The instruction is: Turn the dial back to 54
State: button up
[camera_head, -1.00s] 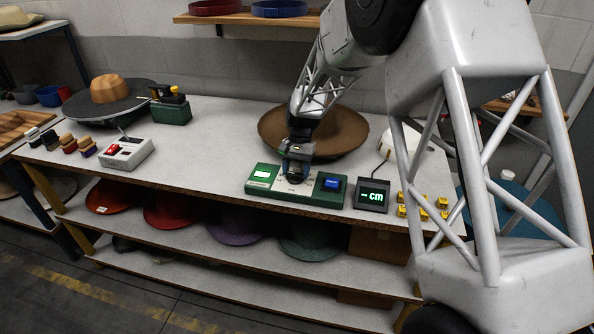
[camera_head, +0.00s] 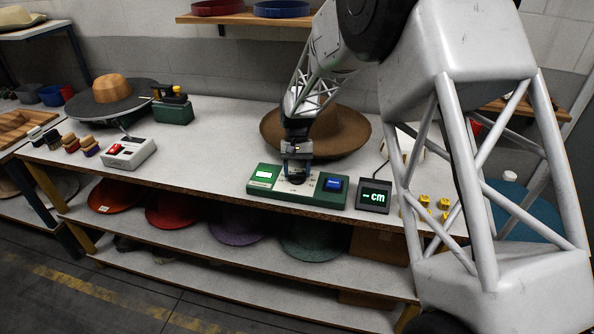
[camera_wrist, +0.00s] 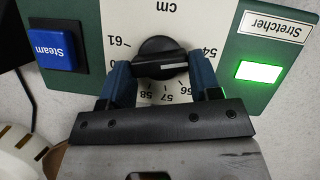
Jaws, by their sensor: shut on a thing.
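The black dial (camera_wrist: 160,52) sits on the white scale plate (camera_wrist: 112,18) of the green stretcher box (camera_head: 257,188). The wrist view shows it upside down, with numbers from 54 at right, round through 56, 57 and 58, to 61 at left. A white mark on the dial's bar points right, towards the 54 side; my finger hides part of the scale there, so the exact reading cannot be told. My gripper (camera_wrist: 161,68) is shut on the dial's bar, one blue finger at each end. In the head view my gripper (camera_head: 297,177) points down onto the box and hides the dial.
The box has a blue Steam button (camera_wrist: 53,46) and a lit green panel (camera_wrist: 259,71). A small display (camera_head: 374,195) beside it reads "- cm". A brown hat (camera_head: 340,133) lies close behind my gripper. Yellow blocks (camera_head: 425,201) stand at the right.

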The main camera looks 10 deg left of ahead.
jog(key=o, duration=0.9)
jog(key=shift+v, duration=3.9)
